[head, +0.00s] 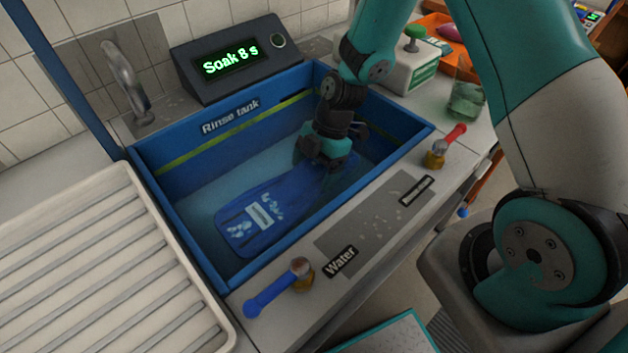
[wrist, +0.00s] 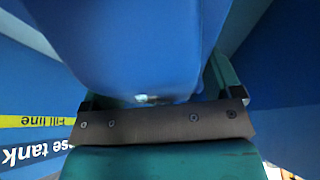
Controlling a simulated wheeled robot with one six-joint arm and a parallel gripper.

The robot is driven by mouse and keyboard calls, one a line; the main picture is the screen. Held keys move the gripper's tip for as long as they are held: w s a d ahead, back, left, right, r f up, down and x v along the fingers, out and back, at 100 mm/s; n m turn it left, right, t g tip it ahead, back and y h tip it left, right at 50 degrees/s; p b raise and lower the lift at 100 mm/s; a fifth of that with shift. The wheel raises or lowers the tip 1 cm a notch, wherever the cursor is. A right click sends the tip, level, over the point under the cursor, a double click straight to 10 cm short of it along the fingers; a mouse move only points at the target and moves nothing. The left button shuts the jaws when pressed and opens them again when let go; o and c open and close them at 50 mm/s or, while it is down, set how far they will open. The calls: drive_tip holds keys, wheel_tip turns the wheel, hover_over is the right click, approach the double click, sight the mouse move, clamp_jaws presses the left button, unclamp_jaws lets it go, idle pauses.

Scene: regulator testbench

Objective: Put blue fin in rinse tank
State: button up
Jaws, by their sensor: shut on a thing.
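The blue fin (head: 262,215) lies down in the rinse tank (head: 168,218), below the rim and seemingly in the water. Its broad end with a white label points to the lower left. My gripper (head: 322,160) reaches into the tank from above and is shut on the fin's other end, which it partly hides. In the wrist view the fin (wrist: 125,45) fills the space between the jaws (wrist: 160,98). The tank wall with its yellow fill line shows at the left of that view.
A display (head: 230,60) behind the tank reads "Soak 8 s". A faucet (head: 127,80) stands at the back left, a ribbed white drainboard (head: 95,260) at the left. A blue-handled valve (head: 278,288) and a red-handled valve (head: 445,147) sit on the front ledge. A glass beaker (head: 467,100) stands at right.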

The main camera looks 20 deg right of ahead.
drive_tip(key=shift+f, duration=2.1)
drive_tip(key=o, duration=0.9)
drive_tip(key=shift+f, duration=0.1)
drive_tip(key=shift+o, duration=0.2)
drive_tip(key=shift+r, duration=0.25)
drive_tip(key=v, duration=0.7)
drive_tip(key=r+m, duration=0.1)
drive_tip(key=r, duration=0.1)
drive_tip(key=s+a+r, duration=0.1)
drive_tip(key=r, duration=0.1)
drive_tip(key=a+r+m, duration=0.1)
drive_tip(key=r, duration=0.2)
drive_tip(key=shift+s+a+r+m, duration=0.1)
drive_tip(key=shift+s+a+m, duration=0.1)
drive_tip(key=shift+s+m, duration=0.1)
drive_tip(key=s+a+r+m, duration=0.2)
drive_tip(key=s+r+m, duration=0.4)
drive_tip(key=s+r, duration=0.2)
drive_tip(key=s+a+r+m+t, duration=0.1)
drive_tip(key=s+a+r+m, duration=0.1)
drive_tip(key=s+r+m, duration=0.4)
drive_tip(key=s+r, duration=0.2)
drive_tip(key=s, duration=0.1)
drive_tip(key=shift+s+a, duration=0.4)
